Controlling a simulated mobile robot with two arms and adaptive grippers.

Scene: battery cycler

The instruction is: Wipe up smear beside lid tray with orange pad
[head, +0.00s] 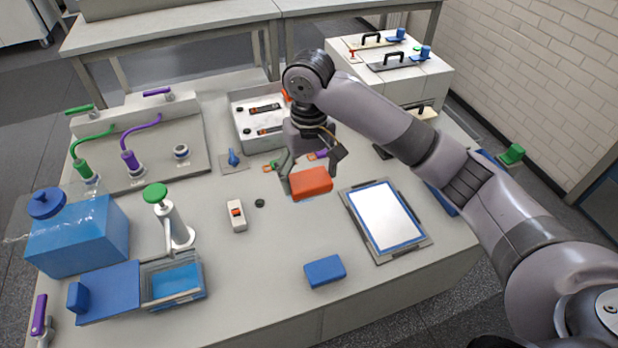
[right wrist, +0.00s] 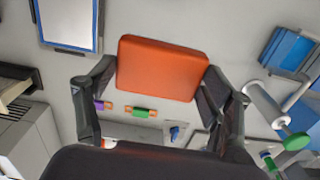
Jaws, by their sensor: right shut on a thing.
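My right gripper (head: 309,178) is shut on the orange pad (head: 311,183), holding it by its sides over the middle of the table. The right wrist view also shows the pad (right wrist: 162,68) between the two fingers (right wrist: 160,80). The pad looks roughly level; whether it touches the table is hard to tell. A shallow white tray (head: 240,104) with small dark and orange items stands behind the gripper; I cannot tell whether it is the lid tray. I cannot clearly make out a smear; the pad and gripper hide part of the tabletop. My left gripper is out of view.
A framed white panel (head: 386,214) lies right of the pad. A blue block (head: 325,271) lies near the front edge. A small switch box (head: 237,215), a green-topped pump (head: 176,225) and a blue tank (head: 78,238) stand left.

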